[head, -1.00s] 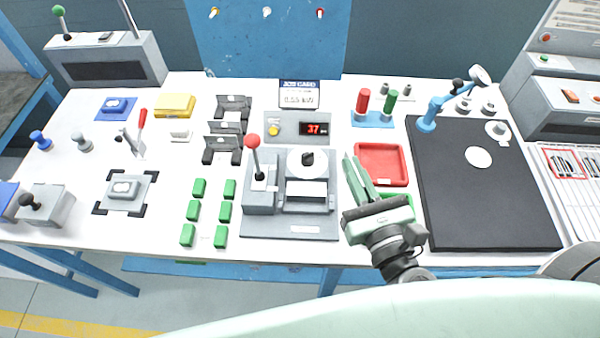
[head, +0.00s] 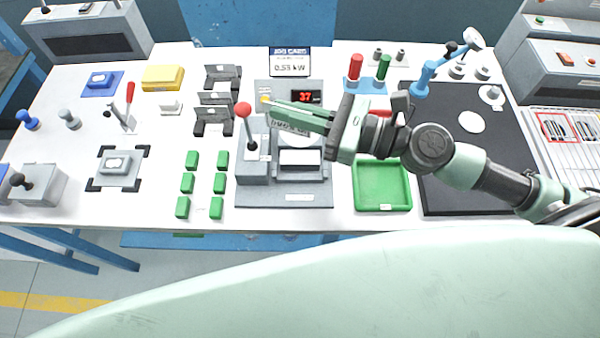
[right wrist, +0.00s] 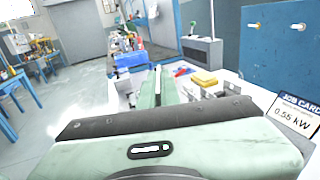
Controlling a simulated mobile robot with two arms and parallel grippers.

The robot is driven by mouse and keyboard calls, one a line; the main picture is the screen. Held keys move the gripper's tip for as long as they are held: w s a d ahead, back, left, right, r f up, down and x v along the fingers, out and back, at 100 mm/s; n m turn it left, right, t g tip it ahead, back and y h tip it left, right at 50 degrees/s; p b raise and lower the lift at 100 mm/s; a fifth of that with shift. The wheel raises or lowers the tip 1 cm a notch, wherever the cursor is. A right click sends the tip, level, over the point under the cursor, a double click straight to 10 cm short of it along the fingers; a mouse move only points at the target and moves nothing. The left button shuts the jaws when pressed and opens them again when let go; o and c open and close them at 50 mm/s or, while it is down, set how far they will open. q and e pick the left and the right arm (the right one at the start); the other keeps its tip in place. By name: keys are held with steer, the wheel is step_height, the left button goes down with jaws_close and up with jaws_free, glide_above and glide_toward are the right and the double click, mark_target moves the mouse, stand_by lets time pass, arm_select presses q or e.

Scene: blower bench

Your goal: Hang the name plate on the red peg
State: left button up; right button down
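My right gripper (head: 282,110) reaches in from the right above the press, its fingers pointing left. It looks shut on the name plate (head: 290,125), a small grey plate with dark lettering showing just under the fingers. The fingers also show in the right wrist view (right wrist: 158,88), close together, with a thin pale edge between them. The red peg is in neither view now. My left gripper is out of view.
Under the gripper stands the grey press (head: 285,187) with a red-knobbed lever (head: 243,110). Behind it are the display box (head: 306,97) and the upright job card (head: 290,60). A green tray (head: 382,208) and a black mat (head: 455,200) lie to the right.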

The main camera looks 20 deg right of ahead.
mark_target(298, 110)
steer(key=r+n+g, duration=0.1)
steer(key=n+g+y, duration=0.1)
steer(key=r+g, duration=0.1)
steer(key=shift+s+d+r+n+g+y, duration=0.25)
steer(key=shift+d+r+n+g+y, duration=0.05)
steer(key=shift+r+n+y, duration=0.1)
steer(key=shift+s+d+r+n+g+y, duration=0.2)
steer(key=shift+r+n+g, duration=0.1)
steer(key=shift+g, duration=0.15)
steer(key=shift+s+d+r+n+g+y, duration=0.1)
steer(key=shift+d+r+n+g+y, duration=0.15)
steer(key=shift+g, duration=0.2)
steer(key=shift+a, duration=0.1)
step_height(298, 110, down, 18)
steer(key=shift+f+b, duration=0.25)
steer(key=shift+b, duration=0.1)
steer(key=shift+f, duration=0.55)
